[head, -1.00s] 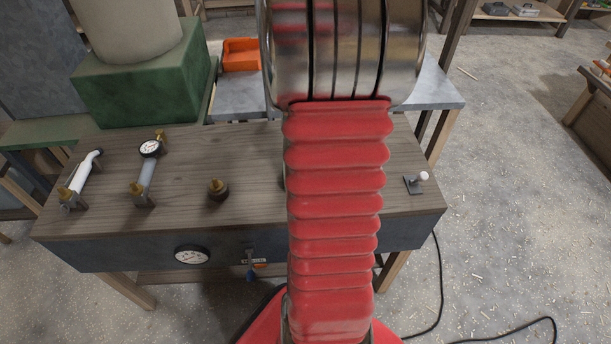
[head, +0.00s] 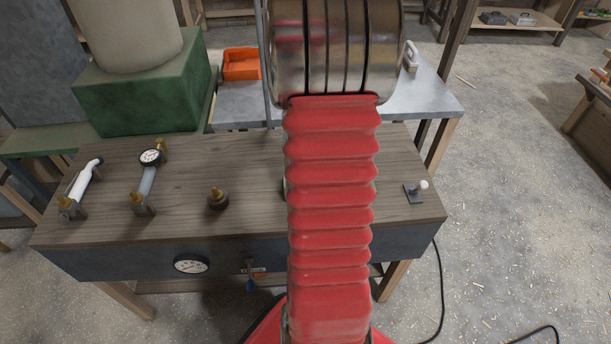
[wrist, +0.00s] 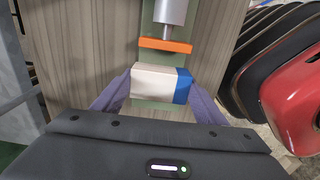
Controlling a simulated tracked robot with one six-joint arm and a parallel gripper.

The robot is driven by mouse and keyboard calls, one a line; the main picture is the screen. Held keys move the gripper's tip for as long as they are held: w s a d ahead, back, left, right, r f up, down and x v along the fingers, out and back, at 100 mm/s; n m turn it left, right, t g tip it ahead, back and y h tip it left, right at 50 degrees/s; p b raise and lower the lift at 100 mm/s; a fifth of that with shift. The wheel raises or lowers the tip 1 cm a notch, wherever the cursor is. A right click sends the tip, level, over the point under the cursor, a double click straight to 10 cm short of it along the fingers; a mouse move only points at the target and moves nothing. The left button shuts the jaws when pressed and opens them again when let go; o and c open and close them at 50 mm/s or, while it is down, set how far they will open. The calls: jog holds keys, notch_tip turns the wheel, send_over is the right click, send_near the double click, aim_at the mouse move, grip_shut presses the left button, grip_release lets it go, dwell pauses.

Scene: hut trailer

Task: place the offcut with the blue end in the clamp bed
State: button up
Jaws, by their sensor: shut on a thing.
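In the wrist view, the offcut (wrist: 153,84) is a pale wooden block with a blue end (wrist: 183,86) on its right. My gripper (wrist: 158,90) is shut on it, with a purple finger at each end. The offcut is over the green clamp bed (wrist: 148,32), just in front of the orange clamp jaw (wrist: 165,46) on its metal cylinder (wrist: 169,12). I cannot tell whether the offcut touches the bed. In the head view, my red arm hides the gripper, offcut and clamp.
The wooden bench (head: 120,190) holds a white tube fitting (head: 83,180), a gauge (head: 150,156), a brass knob (head: 217,198) and a small lever (head: 414,192). Behind are a grey table (head: 440,98) and an orange bin (head: 241,64). Floor at right is mostly open, with a cable.

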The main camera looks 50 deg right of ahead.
jog(key=shift+f, duration=1.85)
jog(key=shift+f, duration=0.1)
jog(key=o, duration=1.1)
jog(key=shift+o, duration=0.2)
notch_tip(320, 180, up, 12)
jog(key=shift+r, duration=0.1)
